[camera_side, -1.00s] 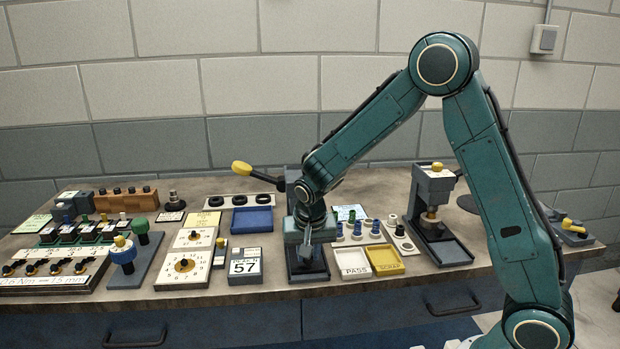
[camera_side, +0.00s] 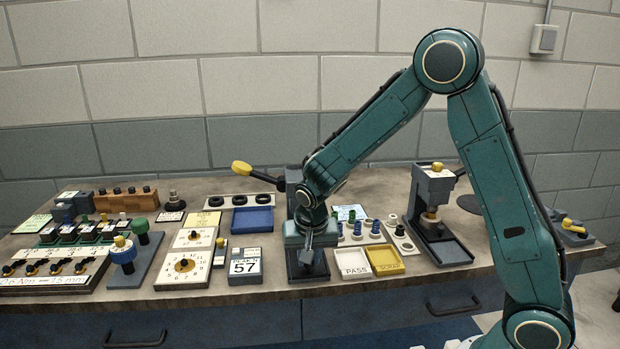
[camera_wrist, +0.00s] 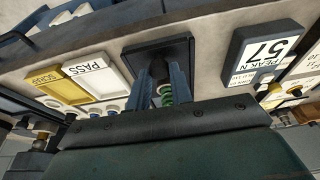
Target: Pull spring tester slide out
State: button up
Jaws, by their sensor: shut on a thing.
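The spring tester (camera_side: 293,178) stands at the middle of the bench, with a grey column and a yellow-tipped lever (camera_side: 243,168) reaching left. My gripper (camera_side: 306,257) is low over its front, pointing down, and hides much of it. The dark slide plate (camera_wrist: 185,51) shows beyond the fingers in the wrist view. My gripper's fingers (camera_wrist: 160,82) are shut on the slide's dark knob (camera_wrist: 154,66). A green spring (camera_wrist: 167,97) shows between the fingers, nearer the wrist. How far out the slide stands is hard to tell.
A display reading 57 (camera_side: 245,266) stands left of the tester. White PASS (camera_side: 353,275) and yellow SCRAP (camera_side: 386,272) trays lie to its right. A row of small springs (camera_side: 357,229) stands behind them. The bench's front edge is close to the tester.

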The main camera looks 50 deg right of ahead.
jog(key=shift+s+a, duration=0.7)
jog(key=shift+a, duration=0.1)
jog(key=o, duration=1.5)
jog(key=shift+r, duration=0.1)
notch_tip(320, 180, up, 7)
jog(key=shift+f, duration=0.1)
jog(key=shift+s, duration=0.1)
jog(key=s+r+n+t, duration=0.1)
jog(key=s+r+n, duration=0.2)
jog(key=s, duration=0.4)
jog(key=s+a+r+n+t+y, duration=0.1)
jog(key=s+r+n, duration=0.2)
jog(key=s+r, duration=0.2)
jog(key=s+r+n+t+y, duration=0.1)
jog(key=s+r+n, duration=0.2)
jog(key=s, duration=0.8)
jog(key=shift+s+a+r, duration=0.15)
jog(key=shift+a+r, duration=0.1)
jog(key=shift+r, duration=0.3)
